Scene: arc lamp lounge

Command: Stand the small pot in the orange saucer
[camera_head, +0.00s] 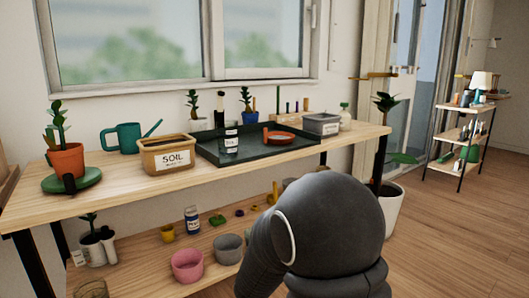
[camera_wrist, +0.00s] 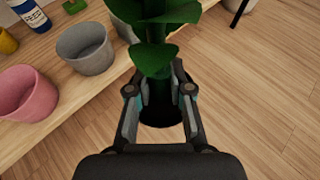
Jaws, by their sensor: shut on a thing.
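My gripper (camera_wrist: 160,88) is shut on a dark pot (camera_wrist: 160,112) with a broad-leaved green plant (camera_wrist: 155,35). The pot is mostly hidden between the fingers, and the leaves stick out past them. It is held in front of the lower shelf's edge, with wooden floor beneath. In the head view my dark arm hides the gripper and the held pot. An orange saucer (camera_head: 279,138) lies in the dark green tray (camera_head: 215,157) on the bench top, apart from my gripper.
A soil box (camera_head: 165,155), a labelled glass (camera_head: 231,142) and a grey bin (camera_head: 321,124) stand around the saucer. Pink (camera_wrist: 27,93) and grey (camera_wrist: 88,50) pots stand on the lower shelf. A white floor planter (camera_head: 387,208) stands right of the bench.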

